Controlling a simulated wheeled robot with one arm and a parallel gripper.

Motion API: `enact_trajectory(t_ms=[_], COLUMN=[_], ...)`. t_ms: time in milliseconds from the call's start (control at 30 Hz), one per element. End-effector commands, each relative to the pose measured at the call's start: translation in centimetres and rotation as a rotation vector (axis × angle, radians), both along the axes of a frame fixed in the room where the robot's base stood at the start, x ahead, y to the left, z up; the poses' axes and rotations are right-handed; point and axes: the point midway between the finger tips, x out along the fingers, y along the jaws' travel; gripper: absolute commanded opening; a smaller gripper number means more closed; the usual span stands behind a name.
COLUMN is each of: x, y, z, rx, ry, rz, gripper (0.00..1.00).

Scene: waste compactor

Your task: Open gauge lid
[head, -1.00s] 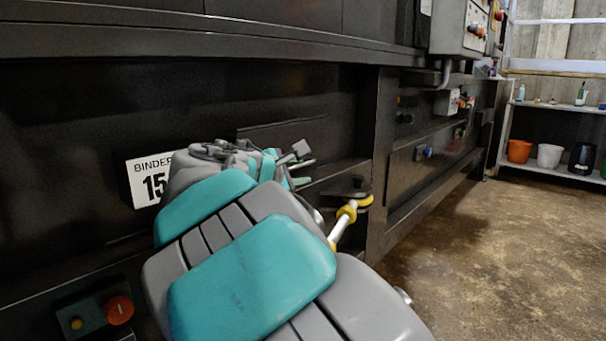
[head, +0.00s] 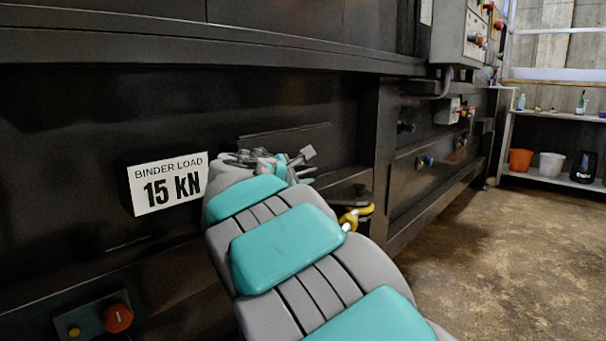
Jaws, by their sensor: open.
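A raised dark box with a white front plate (head: 168,184) reading "BINDER LOAD 15 kN" sits on the dark machine wall. I cannot tell whether this plate is the gauge lid; no other lid or dial stands out clearly. My gripper (head: 306,165) is at the far end of my grey and teal arm, to the right of the plate and apart from it in the picture. Its small fingers show open and seem empty, close to the machine wall. My arm hides part of the wall below the plate.
A red knob and a yellow button sit on a small control box (head: 92,317) at lower left. A yellow handle (head: 354,217) shows beside my arm. A control cabinet (head: 463,32) hangs at upper right. Open floor (head: 505,240) lies right, before a shelf with buckets (head: 551,164).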

Motion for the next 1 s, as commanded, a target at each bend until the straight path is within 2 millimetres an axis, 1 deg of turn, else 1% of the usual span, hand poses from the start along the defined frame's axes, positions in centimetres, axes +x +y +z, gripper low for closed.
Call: enact_trajectory(t_ms=[33,67,400,433,1000], x=[-0.01,-0.01,-0.03,-0.03,-0.03], y=[0.0,0.0,0.01,0.01,-0.01], z=[0.02,0.02,0.02,0.02,-0.04], rx=[0.0,0.0,0.001,0.001,0.001], ry=[0.0,0.0,0.0,0.0,0.0], rz=[0.0,0.0,0.0,0.0,-0.001], gripper=[0.42,0.4,0.02,0.0,0.0])
